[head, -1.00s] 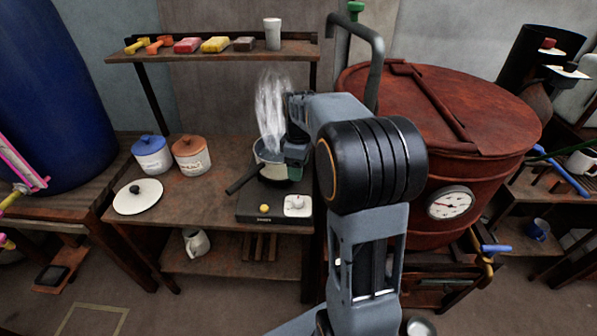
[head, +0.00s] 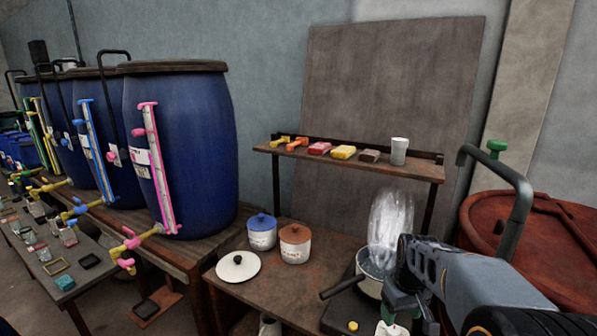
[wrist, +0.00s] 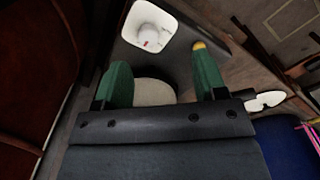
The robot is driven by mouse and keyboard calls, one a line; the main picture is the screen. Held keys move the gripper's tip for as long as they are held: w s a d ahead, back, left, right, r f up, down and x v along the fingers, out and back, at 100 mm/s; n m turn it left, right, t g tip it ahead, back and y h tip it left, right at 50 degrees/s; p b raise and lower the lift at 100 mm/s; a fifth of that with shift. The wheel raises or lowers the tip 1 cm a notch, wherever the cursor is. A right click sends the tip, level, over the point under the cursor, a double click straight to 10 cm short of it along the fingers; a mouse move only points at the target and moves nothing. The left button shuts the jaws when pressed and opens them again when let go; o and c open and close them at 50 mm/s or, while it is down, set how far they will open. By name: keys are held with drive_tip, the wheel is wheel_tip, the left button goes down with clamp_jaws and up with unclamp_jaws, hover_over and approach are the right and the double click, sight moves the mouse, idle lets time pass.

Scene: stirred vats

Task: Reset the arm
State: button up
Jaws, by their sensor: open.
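My gripper (wrist: 160,85) shows in the wrist view with its two green fingers apart and nothing between them that I can see held. In the head view my arm reaches in from the lower right. Its end is beside a steaming pot (head: 367,284) on a dark hotplate (head: 345,318), and the fingers are mostly hidden there. In the wrist view a pale round surface (wrist: 153,92) lies beyond the fingers. A white control knob (wrist: 148,36) is above them on the hotplate.
A blue-lidded jar (head: 262,236), an orange-lidded jar (head: 295,247) and a white lid (head: 238,267) sit left of the pot. A shelf (head: 420,172) holds a white cup (head: 399,151). Blue vats (head: 205,150) stand left; a red vat (head: 545,245) stands right.

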drive_tip(key=s+a+r+m+t+p, duration=0.2)
drive_tip(key=s+a+r+p, duration=0.5)
drive_tip(key=s+r, duration=0.5)
drive_tip(key=shift+a+t, duration=0.6)
drive_tip(key=shift+t, duration=0.1)
drive_tip(key=shift+s, duration=0.1)
